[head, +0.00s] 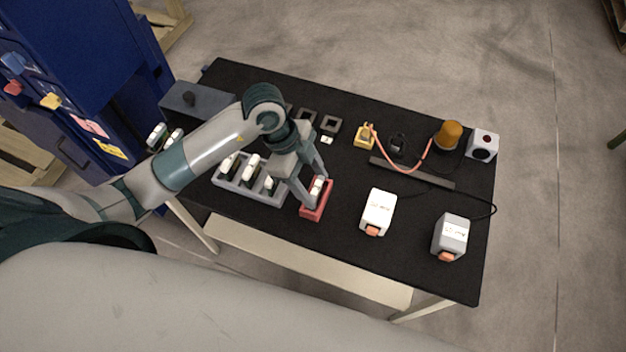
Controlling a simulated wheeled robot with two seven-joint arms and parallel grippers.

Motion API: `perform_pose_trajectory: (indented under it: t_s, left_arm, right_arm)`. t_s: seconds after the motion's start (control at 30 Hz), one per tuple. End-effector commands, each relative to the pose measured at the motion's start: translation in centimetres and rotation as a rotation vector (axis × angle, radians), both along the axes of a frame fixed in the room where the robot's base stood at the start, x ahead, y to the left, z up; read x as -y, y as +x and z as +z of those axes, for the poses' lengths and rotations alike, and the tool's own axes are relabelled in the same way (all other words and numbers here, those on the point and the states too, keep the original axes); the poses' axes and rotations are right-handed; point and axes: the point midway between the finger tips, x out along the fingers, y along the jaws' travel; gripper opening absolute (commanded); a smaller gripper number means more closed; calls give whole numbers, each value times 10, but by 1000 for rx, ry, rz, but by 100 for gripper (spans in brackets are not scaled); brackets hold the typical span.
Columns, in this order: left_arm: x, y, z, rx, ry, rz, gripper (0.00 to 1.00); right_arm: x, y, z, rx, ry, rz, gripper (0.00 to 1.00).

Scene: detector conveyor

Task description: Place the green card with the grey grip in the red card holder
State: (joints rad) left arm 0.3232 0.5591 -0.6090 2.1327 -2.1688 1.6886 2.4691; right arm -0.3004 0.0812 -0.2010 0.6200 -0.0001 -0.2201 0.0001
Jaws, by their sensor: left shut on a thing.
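The red card holder (316,213) stands on the black table, just right of a grey rack. My left gripper (314,187) reaches down over it from the left and is shut on a card with a pale grey grip (317,185). The grip is upright between the fingers, at the top of the red holder. The card's green part is hidden, and I cannot tell how deep it sits in the holder. My right gripper is not in view.
The grey rack (246,190) with several pale-gripped pieces stands close to the left. A white device (378,210) and a grey device (451,235) stand to the right. An orange beacon (448,134) and a pink cable (398,170) are behind. A blue cabinet (75,60) is at far left.

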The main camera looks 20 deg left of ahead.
Motion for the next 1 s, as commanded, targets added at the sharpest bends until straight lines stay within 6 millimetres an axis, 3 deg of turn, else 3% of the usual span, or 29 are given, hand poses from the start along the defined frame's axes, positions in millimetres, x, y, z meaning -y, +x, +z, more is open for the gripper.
perform_pose_trajectory:
  t_s: [0.4,0.43,0.5,1.0]
  left_arm:
    - [0,0,-5,0,0,0,31]
    - [0,0,-4,0,0,0,59]
    - [0,0,-4,0,0,0,73]
    - [-2,1,4,3,-1,1,73]
  right_arm:
    - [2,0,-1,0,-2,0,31]
    - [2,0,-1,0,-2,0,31]
    - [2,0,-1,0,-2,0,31]
    - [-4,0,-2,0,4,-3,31]
